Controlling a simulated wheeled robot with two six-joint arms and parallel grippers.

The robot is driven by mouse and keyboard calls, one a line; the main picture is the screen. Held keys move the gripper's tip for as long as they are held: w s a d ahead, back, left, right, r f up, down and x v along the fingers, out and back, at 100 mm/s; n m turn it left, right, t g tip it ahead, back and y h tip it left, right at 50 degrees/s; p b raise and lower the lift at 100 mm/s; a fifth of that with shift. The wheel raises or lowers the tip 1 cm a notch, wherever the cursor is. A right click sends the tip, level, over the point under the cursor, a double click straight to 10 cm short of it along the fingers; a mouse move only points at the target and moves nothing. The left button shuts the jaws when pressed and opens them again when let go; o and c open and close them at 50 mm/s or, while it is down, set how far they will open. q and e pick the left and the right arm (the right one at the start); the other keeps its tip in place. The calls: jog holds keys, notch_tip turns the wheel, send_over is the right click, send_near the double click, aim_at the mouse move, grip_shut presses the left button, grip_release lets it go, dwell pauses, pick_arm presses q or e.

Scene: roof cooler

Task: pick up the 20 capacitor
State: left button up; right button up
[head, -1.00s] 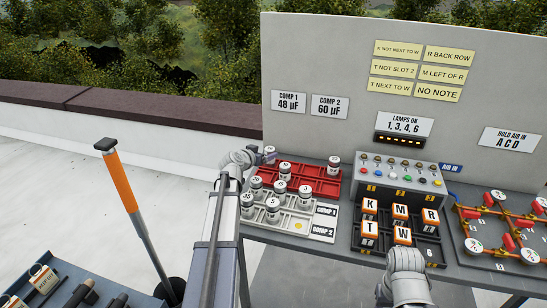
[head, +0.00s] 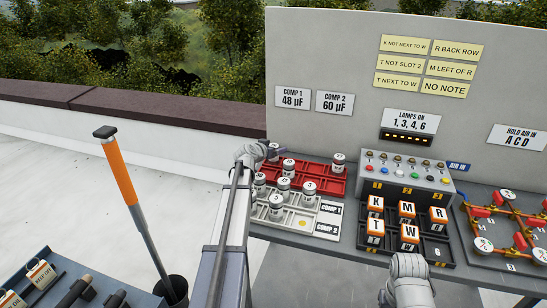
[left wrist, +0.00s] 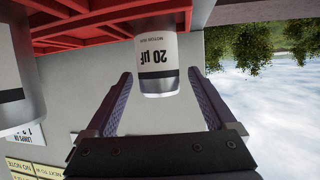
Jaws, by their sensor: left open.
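The 20 µF capacitor (left wrist: 158,65) is a pale can with a white label, upside down in the left wrist view. It stands in the red tray (left wrist: 95,22). My left gripper (left wrist: 160,88) is open, with one dark finger on each side of the can's end and gaps between. In the head view my left gripper (head: 277,153) is at the back left of the red tray (head: 324,184); I cannot make out the 20 label there. My right arm shows at the bottom of the head view, but its jaws are not visible.
Another capacitor (left wrist: 14,75) stands close beside in the left wrist view. Several more stand in the red tray and the white tray (head: 328,228). Right of them are a lamp box (head: 405,175), a rack of lettered blocks (head: 433,250) and red-handled valves (head: 505,225). A panel rises behind.

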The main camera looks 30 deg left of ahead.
pick_arm(q)
grip_shut()
dwell(0.6)
